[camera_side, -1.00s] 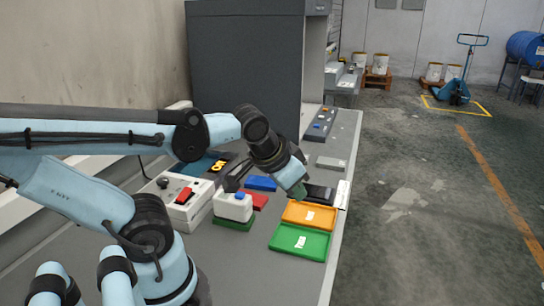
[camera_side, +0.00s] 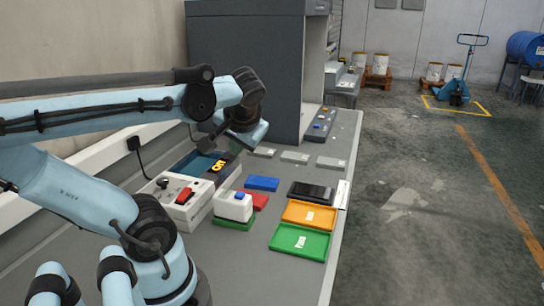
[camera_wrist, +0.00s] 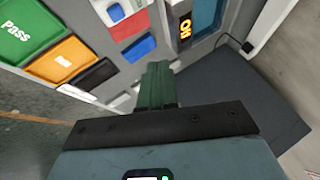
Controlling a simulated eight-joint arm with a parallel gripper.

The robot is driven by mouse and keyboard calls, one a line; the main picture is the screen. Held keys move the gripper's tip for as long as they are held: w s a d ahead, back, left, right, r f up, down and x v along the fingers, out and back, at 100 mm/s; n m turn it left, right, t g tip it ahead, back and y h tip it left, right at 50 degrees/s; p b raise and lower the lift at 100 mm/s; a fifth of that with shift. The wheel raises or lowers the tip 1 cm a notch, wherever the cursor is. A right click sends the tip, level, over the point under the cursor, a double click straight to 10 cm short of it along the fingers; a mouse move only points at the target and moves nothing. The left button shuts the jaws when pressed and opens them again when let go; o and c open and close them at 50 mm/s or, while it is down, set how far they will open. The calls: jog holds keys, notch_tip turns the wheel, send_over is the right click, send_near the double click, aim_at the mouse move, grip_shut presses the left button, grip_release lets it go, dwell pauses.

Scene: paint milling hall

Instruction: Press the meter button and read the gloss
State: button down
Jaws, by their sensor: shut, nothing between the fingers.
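The white meter (camera_side: 233,207) with a blue button (camera_side: 239,196) on top sits on a green panel (camera_side: 233,223). The button shows at the top of the wrist view (camera_wrist: 116,13). A dark blue unit (camera_side: 198,163) behind it has a lit orange display (camera_side: 218,166); the display also shows in the wrist view (camera_wrist: 185,26), too small to read surely. My gripper (camera_wrist: 158,68) is shut, its green fingers together and empty. In the side view it is raised behind the meter, near the display, apart from the button; its fingertips are hard to make out there.
A white box (camera_side: 176,207) with a red switch (camera_side: 185,196) stands left of the meter. Red (camera_side: 260,201) and blue (camera_side: 262,183) panels lie beside it. Black (camera_side: 311,191), orange (camera_side: 310,214) and green "Pass" (camera_side: 299,241) trays line the bench's right edge. A dark cabinet (camera_side: 243,60) stands behind.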

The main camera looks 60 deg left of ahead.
aim_at(241, 194)
jog(key=shift+f, duration=4.4)
jog(key=shift+f, duration=0.2)
jog(key=shift+f, duration=0.2)
jog(key=shift+f, duration=0.45)
jog(key=shift+r, duration=0.9)
jog(key=shift+r, duration=2.5)
